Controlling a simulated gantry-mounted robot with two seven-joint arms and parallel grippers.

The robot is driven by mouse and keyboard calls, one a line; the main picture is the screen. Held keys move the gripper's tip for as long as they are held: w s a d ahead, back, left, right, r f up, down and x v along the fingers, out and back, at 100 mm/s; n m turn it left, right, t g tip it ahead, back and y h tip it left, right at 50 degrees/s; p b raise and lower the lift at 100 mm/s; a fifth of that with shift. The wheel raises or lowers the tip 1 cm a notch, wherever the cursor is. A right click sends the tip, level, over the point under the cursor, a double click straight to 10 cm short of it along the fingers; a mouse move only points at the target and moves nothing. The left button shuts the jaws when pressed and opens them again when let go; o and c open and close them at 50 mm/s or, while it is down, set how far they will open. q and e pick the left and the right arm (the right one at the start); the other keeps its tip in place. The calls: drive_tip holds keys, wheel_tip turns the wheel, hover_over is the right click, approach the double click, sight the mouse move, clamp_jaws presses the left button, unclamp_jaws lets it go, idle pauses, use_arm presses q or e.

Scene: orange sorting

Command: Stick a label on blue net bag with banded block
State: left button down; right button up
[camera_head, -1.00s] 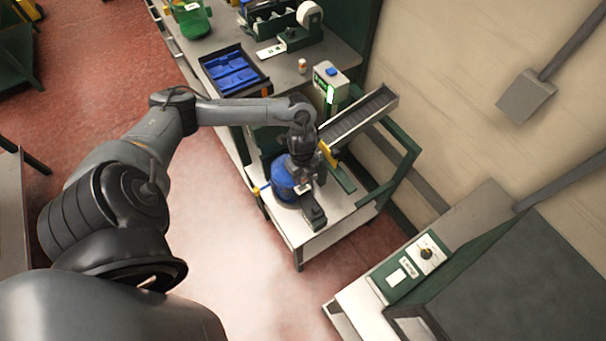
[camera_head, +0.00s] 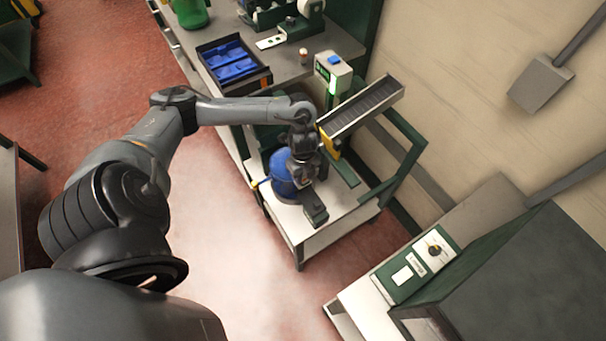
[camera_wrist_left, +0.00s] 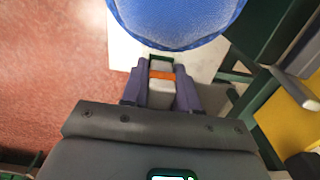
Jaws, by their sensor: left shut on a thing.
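The blue net bag (camera_head: 283,178) sits on the small white-topped stand, partly hidden behind my left wrist in the head view. In the left wrist view the bag (camera_wrist_left: 180,18) fills the top middle, just ahead of the fingertips. My left gripper (camera_head: 307,187) is beside the bag; in the wrist view my left gripper (camera_wrist_left: 163,75) is shut on a pale block with an orange band (camera_wrist_left: 161,92). The block's far end is close to the bag's lower edge; I cannot tell whether they touch. No label can be made out on the visible part of the bag. My right gripper is out of view.
A sloped roller chute (camera_head: 362,105) and a green-and-white device (camera_head: 332,72) stand behind the stand (camera_head: 300,238). A bench holds a blue-lined tray (camera_head: 268,78). A machine with a control panel (camera_head: 415,265) is at the lower right. Red floor is open at left.

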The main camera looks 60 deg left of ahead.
use_arm(q)
drive_tip(key=shift+a+p, duration=0.15)
drive_tip(key=shift+p, duration=0.15)
idle(0.4)
idle(0.4)
drive_tip(key=shift+f+b, duration=0.3)
drive_tip(key=shift+f, duration=0.2)
idle(0.6)
idle(0.5)
idle(1.0)
drive_tip(key=shift+p, duration=0.4)
drive_tip(key=shift+r+p, duration=0.85)
wheel_tip(320, 180, up, 5)
drive_tip(key=p, duration=0.5)
drive_tip(key=shift+r+p, duration=0.15)
drive_tip(key=shift+p, duration=0.25)
